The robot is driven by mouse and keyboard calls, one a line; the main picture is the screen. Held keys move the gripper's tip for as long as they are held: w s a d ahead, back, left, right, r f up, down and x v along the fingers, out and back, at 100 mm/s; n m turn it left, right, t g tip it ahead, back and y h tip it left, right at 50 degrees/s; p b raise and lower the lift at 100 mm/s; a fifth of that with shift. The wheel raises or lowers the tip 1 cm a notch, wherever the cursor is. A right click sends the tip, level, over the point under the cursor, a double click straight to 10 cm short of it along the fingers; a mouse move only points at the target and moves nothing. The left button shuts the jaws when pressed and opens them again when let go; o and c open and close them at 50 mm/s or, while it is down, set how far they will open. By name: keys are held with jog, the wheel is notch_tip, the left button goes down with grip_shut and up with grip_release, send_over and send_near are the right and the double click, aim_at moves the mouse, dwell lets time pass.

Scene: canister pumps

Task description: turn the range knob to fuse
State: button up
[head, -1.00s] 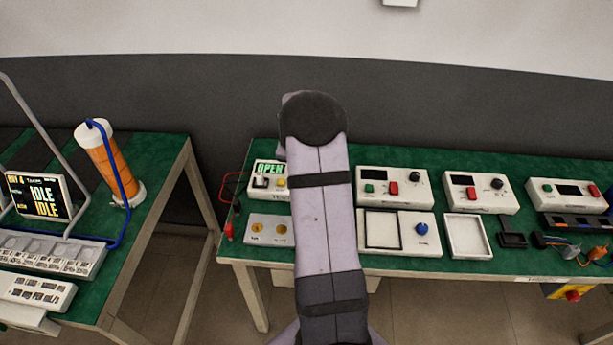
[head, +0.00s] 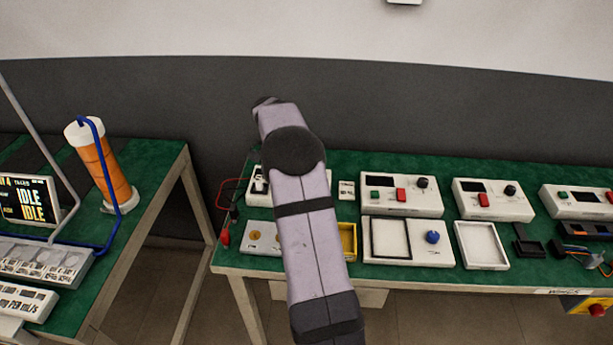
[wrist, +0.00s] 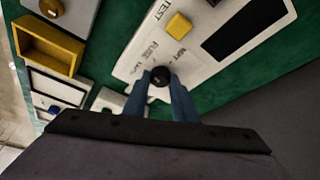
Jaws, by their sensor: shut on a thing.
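In the wrist view, the range knob (wrist: 159,76) is a small black round knob on a white meter panel (wrist: 120,72). My gripper (wrist: 160,84) has its two blue fingers on either side of the knob and is shut on it. Printed labels, one reading FUSE, lie just beyond the knob. Which label the knob points to is too small to tell. A yellow button (wrist: 179,24) marked TEST and a dark display (wrist: 243,25) are on the same panel. In the head view, my arm hides most of the meter (head: 256,186) and all of the fingers.
A yellow open box (wrist: 50,50) and a panel with a round brass part (wrist: 52,8) are beside the meter. Red and black probe leads (head: 226,236) hang at the bench's left end. Several white boxes with knobs (head: 402,194) stand to the right. Green bench top (head: 340,165) shows between them.

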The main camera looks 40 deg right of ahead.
jog(key=shift+w+m+g+y+p, duration=0.1)
jog(key=shift+m+g+y+p, duration=0.3)
jog(key=shift+m, duration=0.8)
jog(key=o, duration=1)
jog(key=shift+o, duration=0.2)
jog(key=v, duration=0.7)
jog(key=shift+a, duration=0.15)
jog(key=shift+w, duration=0.1)
